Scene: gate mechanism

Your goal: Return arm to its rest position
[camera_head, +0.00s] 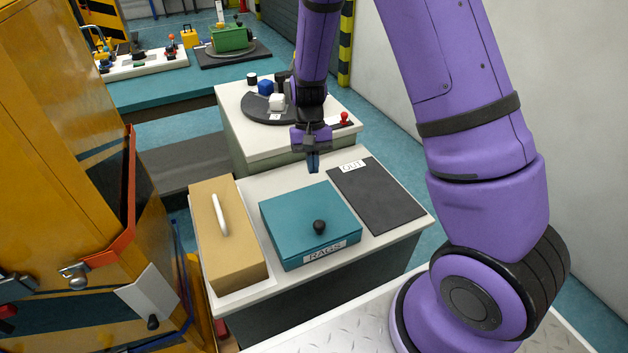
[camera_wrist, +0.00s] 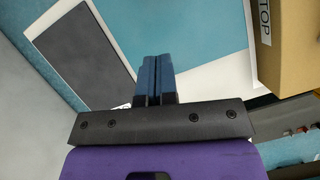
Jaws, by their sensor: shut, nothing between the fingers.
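My purple arm reaches in from the right of the head view and hangs down over the near cabinet. My gripper (camera_head: 313,163) points downward above the back edge of the teal box, with its fingers together and nothing between them. The wrist view also shows the blue fingers (camera_wrist: 158,78) side by side, over the teal lid and pale cabinet top. The teal box (camera_head: 305,222), labelled RAGS, has a black knob (camera_head: 319,227) and its lid is down. My gripper appears apart from the box.
A tan box (camera_head: 228,240) with a white handle stands left of the teal box. A dark mat (camera_head: 376,195) marked OUT lies to its right. Behind, a round dark plate (camera_head: 262,104) holds several blocks. A yellow cabinet (camera_head: 75,170) stands close on the left, a wall on the right.

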